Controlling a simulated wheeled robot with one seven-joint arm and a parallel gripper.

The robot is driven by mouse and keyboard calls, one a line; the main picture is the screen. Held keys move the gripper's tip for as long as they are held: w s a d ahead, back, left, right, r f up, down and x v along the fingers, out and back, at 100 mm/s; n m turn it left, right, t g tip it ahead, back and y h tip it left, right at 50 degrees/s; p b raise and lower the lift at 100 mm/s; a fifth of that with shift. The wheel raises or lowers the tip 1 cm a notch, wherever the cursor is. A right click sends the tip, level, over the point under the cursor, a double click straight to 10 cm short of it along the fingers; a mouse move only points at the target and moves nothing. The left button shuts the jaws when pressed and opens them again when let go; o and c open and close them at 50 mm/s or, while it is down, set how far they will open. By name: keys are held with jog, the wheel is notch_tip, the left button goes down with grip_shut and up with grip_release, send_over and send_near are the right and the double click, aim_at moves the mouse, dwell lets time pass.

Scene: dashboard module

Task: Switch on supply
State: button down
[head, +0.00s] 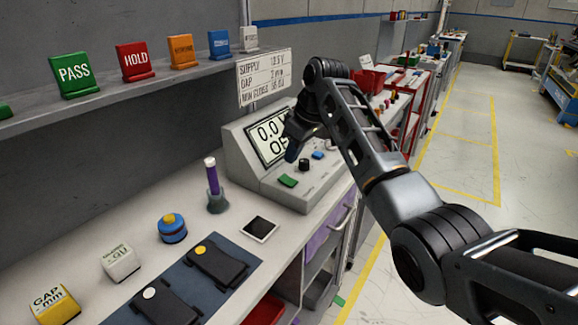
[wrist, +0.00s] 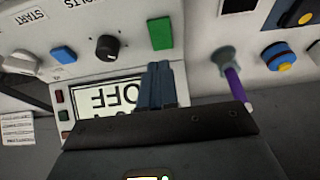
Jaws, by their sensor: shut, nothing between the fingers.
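The supply is a grey sloped console (head: 240,150) on the bench, with a display (head: 270,138) reading OFF on its lower line. It has a green button (head: 288,181), a black knob (head: 304,165) and a blue button (head: 318,155). In the wrist view the console is upside down, with the green button (wrist: 160,33), knob (wrist: 107,47), blue button (wrist: 63,54) and display (wrist: 105,103). My gripper (head: 291,157) is shut and empty in front of the display. Its fingertips (wrist: 167,66) appear just short of the green button and cover part of the display.
A purple-handled tool (head: 213,180) stands left of the console, near a blue-and-yellow round part (head: 172,228). A white card (head: 263,75) with SUPPLY and GAP lines hangs above. A dark mat (head: 240,255) holds two black parts. The aisle at right is clear.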

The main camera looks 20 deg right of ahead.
aim_at(292, 181)
jog(key=shift+s+p+x, duration=0.15)
jog(key=shift+p+x, duration=0.05)
jog(key=shift+x, duration=1.1)
jog(key=shift+s+p+x, duration=0.1)
jog(key=shift+p+x, duration=0.05)
jog(key=shift+x, duration=1.2)
jog(key=shift+d+f, duration=0.1)
jog(key=shift+d, duration=0.1)
jog(key=shift+w+a+f+g, duration=0.15)
jog(key=shift+f+g, duration=0.05)
jog(key=shift+g, duration=0.1)
jog(key=shift+f, duration=0.2)
jog(key=shift+s, duration=0.25)
jog(key=shift+s+d+f+p, duration=0.15)
jog(key=shift+s+d+p, duration=0.45)
jog(key=shift+p, duration=0.3)
